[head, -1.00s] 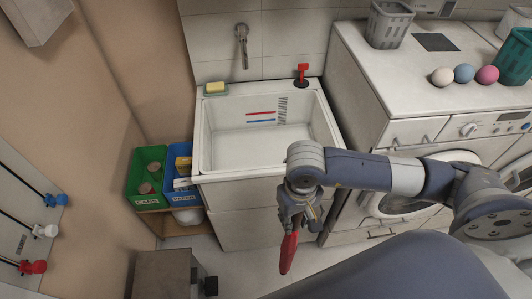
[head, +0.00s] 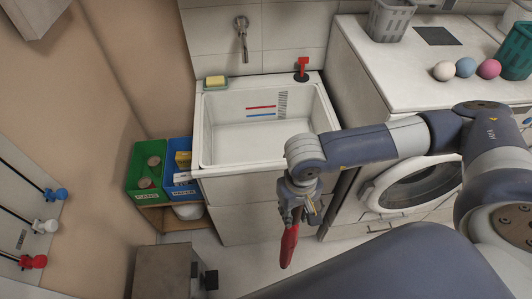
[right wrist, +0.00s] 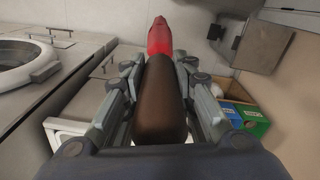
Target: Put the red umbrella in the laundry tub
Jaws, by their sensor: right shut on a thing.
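The red umbrella (head: 289,244) hangs down from my right gripper (head: 298,208) in the head view, in front of the tub cabinet and below the tub's rim. In the right wrist view, my right gripper (right wrist: 160,92) is shut on its dark brown handle (right wrist: 161,110), with the folded red part (right wrist: 160,40) pointing away. The white laundry tub (head: 198,130) stands against the tiled wall behind the gripper. Its basin looks empty, with red and blue lines on the inner back wall. My left gripper is not in view.
A yellow sponge (head: 215,80) and a red-handled thing (head: 303,68) sit on the tub's back ledge below the tap (head: 242,38). Green (head: 146,194) and blue (head: 182,190) bins stand left of the tub. A washing machine (head: 390,95) stands to its right, with balls and baskets on top.

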